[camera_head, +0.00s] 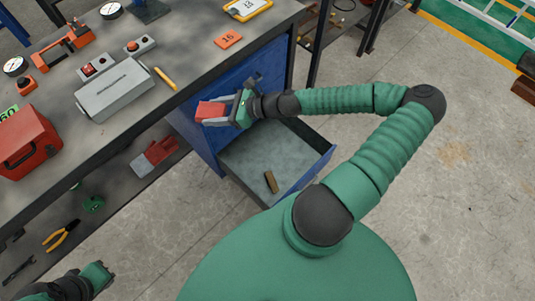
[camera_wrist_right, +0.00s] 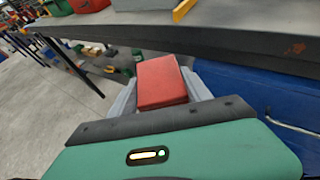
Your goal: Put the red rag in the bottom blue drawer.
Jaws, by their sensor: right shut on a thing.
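The red rag (camera_head: 211,110) looks like a folded red block. My right gripper (camera_head: 214,113) is shut on it, and in the right wrist view the rag (camera_wrist_right: 162,83) sits between the two grey fingers. The gripper is beside the blue cabinet front, above the left part of the open drawer. The bottom blue drawer (camera_head: 311,177) is pulled out, with a grey inside floor and a small brown block (camera_head: 271,181) on it. My left gripper (camera_head: 100,277) shows only partly at the lower left, and its finger opening is not clear.
The workbench top (camera_head: 190,75) holds a grey case (camera_head: 114,90), a red box (camera_head: 25,143), gauges and switch boxes. Its edge is close to my right gripper. Red-grey gloves (camera_head: 157,155) and pliers (camera_head: 62,236) lie on the lower shelf.

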